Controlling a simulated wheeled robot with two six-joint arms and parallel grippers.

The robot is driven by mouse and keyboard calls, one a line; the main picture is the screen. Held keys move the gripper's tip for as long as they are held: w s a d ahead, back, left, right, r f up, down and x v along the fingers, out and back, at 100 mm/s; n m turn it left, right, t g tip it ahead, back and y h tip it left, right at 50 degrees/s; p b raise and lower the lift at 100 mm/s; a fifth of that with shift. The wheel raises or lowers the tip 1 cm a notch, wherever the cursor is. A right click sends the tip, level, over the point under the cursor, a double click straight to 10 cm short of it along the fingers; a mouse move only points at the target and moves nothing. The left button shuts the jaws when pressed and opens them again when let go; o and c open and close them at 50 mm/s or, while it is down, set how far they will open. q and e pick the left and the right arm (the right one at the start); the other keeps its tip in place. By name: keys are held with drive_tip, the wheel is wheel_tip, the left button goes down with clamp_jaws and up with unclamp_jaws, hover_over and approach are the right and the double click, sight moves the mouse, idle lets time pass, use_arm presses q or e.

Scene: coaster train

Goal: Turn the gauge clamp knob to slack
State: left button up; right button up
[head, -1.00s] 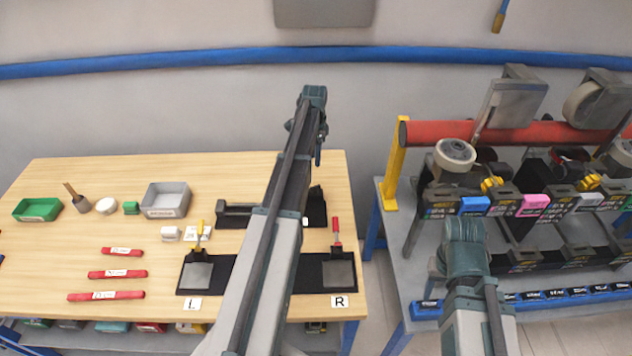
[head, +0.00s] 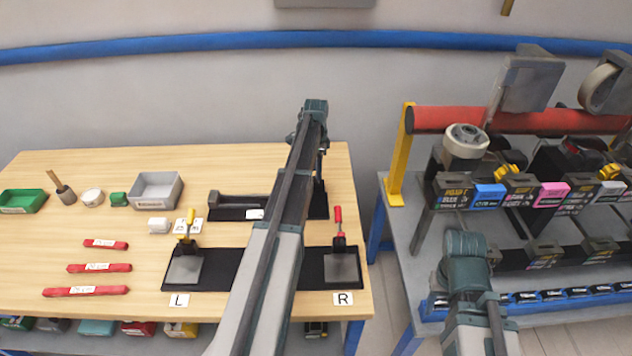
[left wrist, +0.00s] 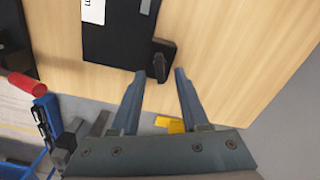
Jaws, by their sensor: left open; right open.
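The gauge (head: 232,212) is a black fixture at the back right of the wooden table, partly hidden behind my left arm in the head view. In the left wrist view, its dark plate (left wrist: 118,45) has a small black block with an upright dark knob (left wrist: 158,66) at its edge. My left gripper (left wrist: 159,74) is open, with its two fingertips either side of and just short of the knob. Whether they touch it I cannot tell. My right gripper does not show; only my right arm is at the lower right of the head view.
Red bars (head: 100,268) and bins lie left. A grey rack (head: 405,240) with a red roller (head: 510,121) stands right.

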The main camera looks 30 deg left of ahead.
use_arm(q)
wheel_tip(320, 180, down, 2)
drive_tip(key=shift+f+b, duration=0.1)
drive_tip(key=shift+b, duration=0.5)
drive_tip(key=shift+c, duration=0.2)
clamp_jaws()
